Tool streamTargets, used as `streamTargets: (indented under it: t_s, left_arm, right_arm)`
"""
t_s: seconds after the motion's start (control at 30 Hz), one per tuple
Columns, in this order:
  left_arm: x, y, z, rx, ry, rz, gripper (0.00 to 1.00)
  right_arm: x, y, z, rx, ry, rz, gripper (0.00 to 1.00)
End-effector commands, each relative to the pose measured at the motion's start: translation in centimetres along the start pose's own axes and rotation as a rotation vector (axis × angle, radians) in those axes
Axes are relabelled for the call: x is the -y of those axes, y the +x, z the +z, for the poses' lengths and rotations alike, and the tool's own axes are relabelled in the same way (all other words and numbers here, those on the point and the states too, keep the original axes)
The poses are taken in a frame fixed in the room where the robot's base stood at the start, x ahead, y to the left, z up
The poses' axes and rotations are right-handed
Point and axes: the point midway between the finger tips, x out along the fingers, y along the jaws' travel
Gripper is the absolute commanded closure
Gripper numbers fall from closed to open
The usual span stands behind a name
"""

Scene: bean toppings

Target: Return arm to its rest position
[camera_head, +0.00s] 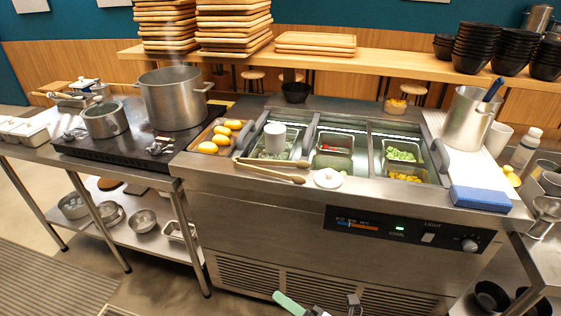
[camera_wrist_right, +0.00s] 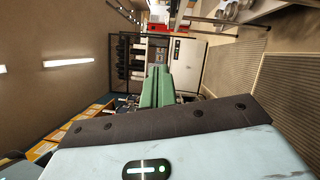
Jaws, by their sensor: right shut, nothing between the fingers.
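My right gripper (camera_head: 290,304) shows only at the bottom edge of the head view, as green fingers low in front of the steel counter, apart from everything on it. In the right wrist view its two green fingers (camera_wrist_right: 156,88) lie together, shut and empty. The rest of the right arm is mostly cut off by the frame. My left gripper is not in view.
A large pot (camera_head: 172,98) stands on the stove at left. Bowls (camera_head: 145,221) sit on the lower shelf. The floor (camera_head: 60,275) at front left is clear.

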Motion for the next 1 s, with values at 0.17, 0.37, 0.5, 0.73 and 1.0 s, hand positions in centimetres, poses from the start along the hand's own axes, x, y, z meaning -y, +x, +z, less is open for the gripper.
streamTargets:
  t_s: [0.17,0.37,0.5,0.73,1.0]
  left_arm:
    - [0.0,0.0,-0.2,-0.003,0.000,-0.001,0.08]
    - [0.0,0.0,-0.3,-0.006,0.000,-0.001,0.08]
    - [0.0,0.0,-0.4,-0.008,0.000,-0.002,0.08]
    - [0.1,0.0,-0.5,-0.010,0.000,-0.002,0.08]
    - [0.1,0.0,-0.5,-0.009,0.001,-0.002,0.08]
  right_arm:
    - [3.7,-5.2,0.3,0.303,0.554,-0.106,1.00]
    - [8.8,-13.7,-1.6,0.666,1.140,-0.205,1.00]
    - [11.6,-20.5,-4.7,0.933,1.505,-0.251,1.00]
    - [13.3,-28.1,-9.4,1.244,1.864,-0.272,1.00]
    - [13.4,-29.6,-10.4,1.312,1.935,-0.270,1.00]
